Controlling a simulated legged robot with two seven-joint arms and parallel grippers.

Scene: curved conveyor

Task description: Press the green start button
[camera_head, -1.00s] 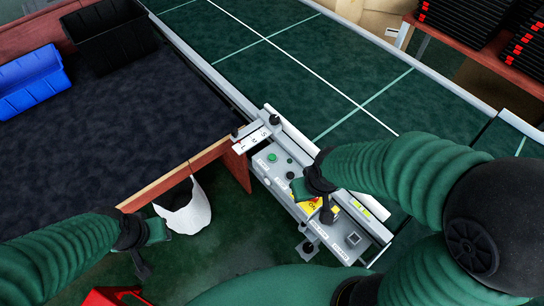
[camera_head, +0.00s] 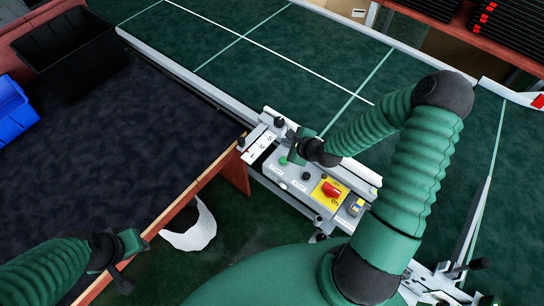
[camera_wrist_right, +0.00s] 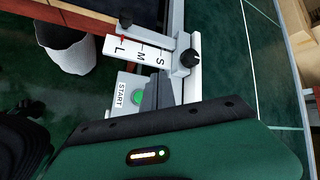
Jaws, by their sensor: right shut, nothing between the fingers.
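The green start button (camera_head: 283,160) sits on the grey control panel (camera_head: 268,168) at the conveyor's edge. In the right wrist view the green button (camera_wrist_right: 137,97) shows beside a plate marked START. My right gripper (camera_head: 291,150) is shut and empty, with its tip close beside the button in the head view. I cannot tell whether it touches the button. In the wrist view my gripper's body fills the lower part and its fingertips are not clear. My left gripper (camera_head: 134,264) is at the lower left, away from the panel; its jaws are unclear.
A dark table (camera_head: 130,130) with a black bin (camera_head: 68,50) and blue bin (camera_head: 14,110) is left.

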